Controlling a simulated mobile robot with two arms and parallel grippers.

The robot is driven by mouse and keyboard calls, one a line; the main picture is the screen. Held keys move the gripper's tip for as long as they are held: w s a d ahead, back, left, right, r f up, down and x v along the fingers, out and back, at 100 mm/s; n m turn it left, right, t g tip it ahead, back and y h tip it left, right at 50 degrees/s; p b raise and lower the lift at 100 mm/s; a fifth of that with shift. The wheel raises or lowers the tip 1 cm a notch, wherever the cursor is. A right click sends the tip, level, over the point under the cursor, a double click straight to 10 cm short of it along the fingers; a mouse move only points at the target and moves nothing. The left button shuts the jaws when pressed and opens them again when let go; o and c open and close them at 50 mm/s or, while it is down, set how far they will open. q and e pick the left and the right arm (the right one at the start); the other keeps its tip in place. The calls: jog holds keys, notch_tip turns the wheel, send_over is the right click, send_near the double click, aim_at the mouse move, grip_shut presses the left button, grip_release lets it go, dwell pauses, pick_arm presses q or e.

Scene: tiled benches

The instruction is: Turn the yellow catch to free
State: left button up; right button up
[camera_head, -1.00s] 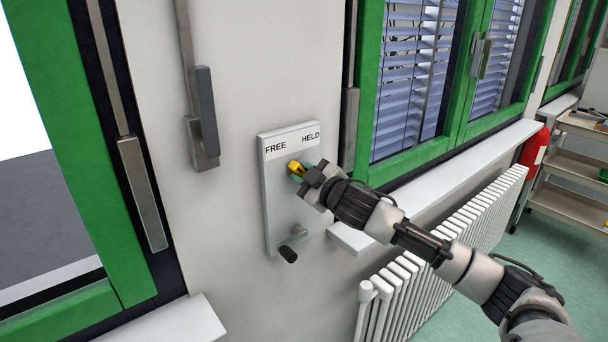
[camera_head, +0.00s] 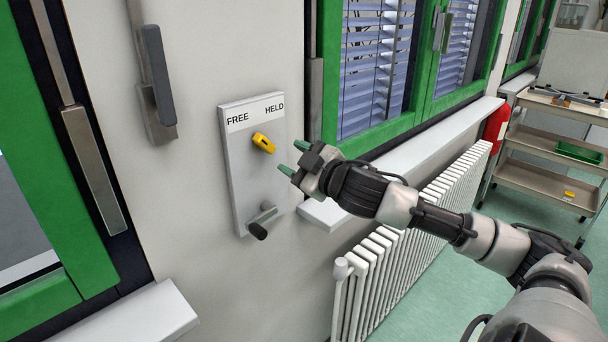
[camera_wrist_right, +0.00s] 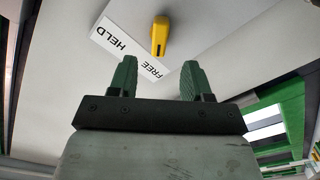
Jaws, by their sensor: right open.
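The yellow catch (camera_head: 263,143) is on a pale wall panel (camera_head: 245,185), below a label reading FREE at left and HELD at right. It lies slanted, its dark-marked end toward the upper left, the FREE side. The catch also shows in the right wrist view (camera_wrist_right: 159,36), beyond the fingertips. My right gripper (camera_head: 294,158) is open and empty, to the right of the catch and clear of it. Its green fingers stand apart in the wrist view (camera_wrist_right: 156,66). My left gripper is not in view.
A windowsill (camera_head: 325,214) and a white radiator (camera_head: 385,255) lie at right. A shelf cart (camera_head: 545,180) stands farther back.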

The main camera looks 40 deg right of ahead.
jog(key=shift+s+d+b, duration=0.1)
jog(key=shift+s+b, duration=0.4)
jog(key=shift+s, duration=0.7)
